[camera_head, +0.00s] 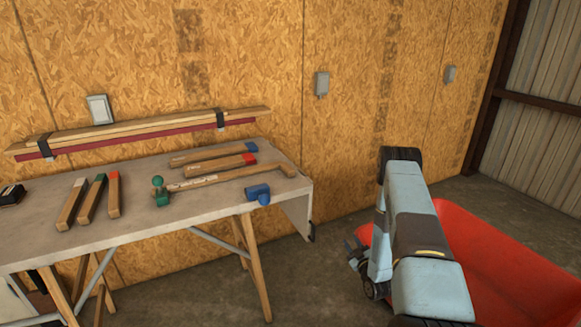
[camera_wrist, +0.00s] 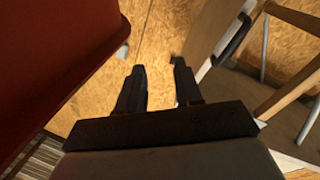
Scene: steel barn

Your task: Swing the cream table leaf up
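The cream table leaf (camera_head: 297,212) hangs down from the right end of the worktable (camera_head: 225,220), with a small black piece (camera_head: 312,232) at its lower edge. In the wrist view the leaf (camera_wrist: 207,32) shows at the upper right, with a dark handle-like bar (camera_wrist: 233,38) along its edge. My gripper (camera_head: 354,250) is to the right of the leaf and apart from it, partly hidden by my arm in the head view. In the wrist view the two dark fingers (camera_wrist: 157,68) stand apart with nothing between them.
Wooden-handled tools (camera_head: 215,170) and several loose sticks lie on the tabletop. A red container (camera_head: 490,265) stands on the floor at the right; a large red surface (camera_wrist: 50,60) fills the left of the wrist view. A wooden trestle leg (camera_head: 255,265) supports the table.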

